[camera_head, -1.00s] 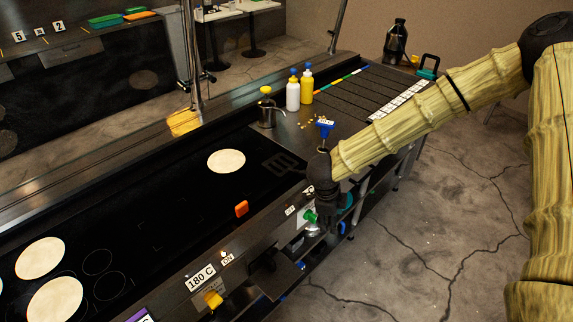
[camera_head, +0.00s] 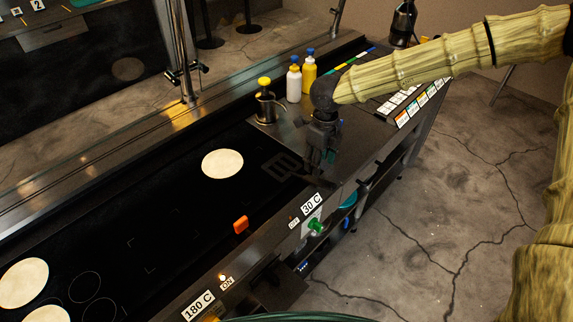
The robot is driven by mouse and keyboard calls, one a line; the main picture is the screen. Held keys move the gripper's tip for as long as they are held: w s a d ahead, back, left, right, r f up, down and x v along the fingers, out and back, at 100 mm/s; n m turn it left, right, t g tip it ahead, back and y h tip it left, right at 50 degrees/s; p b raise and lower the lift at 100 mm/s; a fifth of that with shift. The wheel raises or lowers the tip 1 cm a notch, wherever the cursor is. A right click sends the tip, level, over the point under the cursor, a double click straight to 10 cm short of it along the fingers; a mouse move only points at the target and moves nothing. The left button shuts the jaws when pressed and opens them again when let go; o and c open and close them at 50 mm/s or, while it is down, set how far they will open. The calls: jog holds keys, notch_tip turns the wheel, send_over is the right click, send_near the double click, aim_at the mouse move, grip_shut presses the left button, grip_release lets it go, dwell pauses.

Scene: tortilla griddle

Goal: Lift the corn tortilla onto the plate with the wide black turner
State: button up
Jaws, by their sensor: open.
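A pale round tortilla (camera_head: 222,163) lies flat on the right part of the black griddle. Two more pale rounds (camera_head: 22,283) (camera_head: 47,314) lie at the far left, the nearer one cut off by the picture's lower edge. A dark slotted head, which looks like the black turner (camera_head: 287,162), lies flat just right of the single tortilla and apart from it; it is hard to make out against the black surface. My gripper (camera_head: 318,165) is open, pointing down over the griddle's right end, close to the turner's right side. I cannot tell whether it touches the turner. No plate is clearly visible.
A yellow-topped dark pot (camera_head: 266,104), a white bottle (camera_head: 293,84) and a yellow bottle (camera_head: 309,75) stand behind my gripper. An orange block (camera_head: 241,224) sits at the griddle's front edge. A green curved edge (camera_head: 300,318) shows at the bottom. The griddle's middle is bare.

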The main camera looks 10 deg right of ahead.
aim_at(322, 181)
jog(key=f, duration=0.3)
jog(key=shift+w+d+f+p, duration=0.25)
jog(key=shift+d+f+p, duration=0.05)
jog(key=shift+f+p, duration=0.05)
jog(key=shift+s+f+p, duration=0.45)
jog(key=shift+s+p, duration=0.05)
jog(key=shift+p, duration=0.05)
jog(key=shift+s+d+f+p, duration=0.15)
jog(key=shift+f+p, duration=0.65)
jog(key=shift+f, duration=1.3)
jog(key=shift+d, duration=0.1)
jog(key=c, duration=1.1)
